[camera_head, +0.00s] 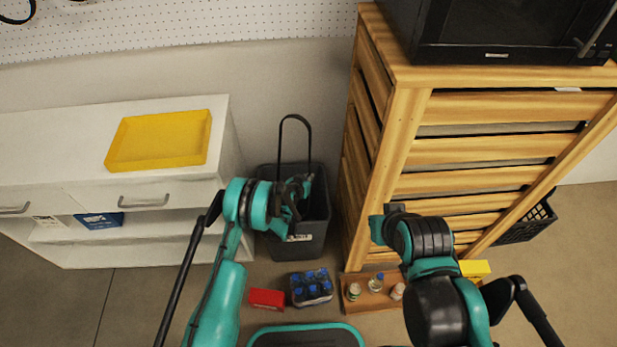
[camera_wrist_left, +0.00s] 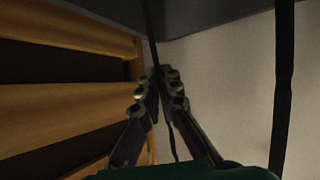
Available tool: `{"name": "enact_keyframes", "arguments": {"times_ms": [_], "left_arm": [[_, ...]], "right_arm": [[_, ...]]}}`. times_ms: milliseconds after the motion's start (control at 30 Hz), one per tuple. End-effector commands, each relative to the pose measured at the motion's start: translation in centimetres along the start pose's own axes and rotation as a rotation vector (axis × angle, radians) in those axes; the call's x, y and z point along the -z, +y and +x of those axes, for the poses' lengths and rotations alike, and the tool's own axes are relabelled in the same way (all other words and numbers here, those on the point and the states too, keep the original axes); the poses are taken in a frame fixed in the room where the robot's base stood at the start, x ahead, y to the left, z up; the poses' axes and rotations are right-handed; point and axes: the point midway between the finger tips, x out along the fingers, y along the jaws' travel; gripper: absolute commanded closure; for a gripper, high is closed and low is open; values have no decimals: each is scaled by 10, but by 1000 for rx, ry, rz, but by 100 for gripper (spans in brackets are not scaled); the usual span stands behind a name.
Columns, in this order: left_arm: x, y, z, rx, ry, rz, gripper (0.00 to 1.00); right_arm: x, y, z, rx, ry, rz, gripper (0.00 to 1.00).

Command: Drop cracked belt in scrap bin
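The scrap bin (camera_head: 303,243) is a dark grey open container on the floor between the white cabinet and the wooden shelf. The belt (camera_head: 295,118) is a thin black loop standing upright over the bin's mouth. My left gripper (camera_head: 303,190) is above the bin opening. In the left wrist view its fingers (camera_wrist_left: 160,75) close on one side of the belt, and the other side (camera_wrist_left: 285,80) runs apart at the right. The belt's lower end is hidden. My right arm's end (camera_head: 385,226) is in front of the wooden shelf; its fingers cannot be made out.
A yellow tray (camera_head: 160,140) lies on the white cabinet (camera_head: 60,120). The wooden shelf (camera_head: 400,130) stands close right of the bin. A red box (camera_head: 266,298), a bottle carrier (camera_head: 311,288) and a wooden tray (camera_head: 372,303) with small bottles are on the floor in front.

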Motion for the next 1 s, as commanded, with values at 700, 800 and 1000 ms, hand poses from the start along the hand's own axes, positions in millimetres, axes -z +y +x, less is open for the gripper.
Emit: {"name": "enact_keyframes", "arguments": {"times_ms": [700,800,1000], "left_arm": [[0,0,0,0,0,0,71],[0,0,0,0,0,0,71],[0,0,0,0,0,0,71]], "right_arm": [[0,0,0,0,0,0,100],[0,0,0,0,0,0,100],[0,0,0,0,0,0,100]]}}
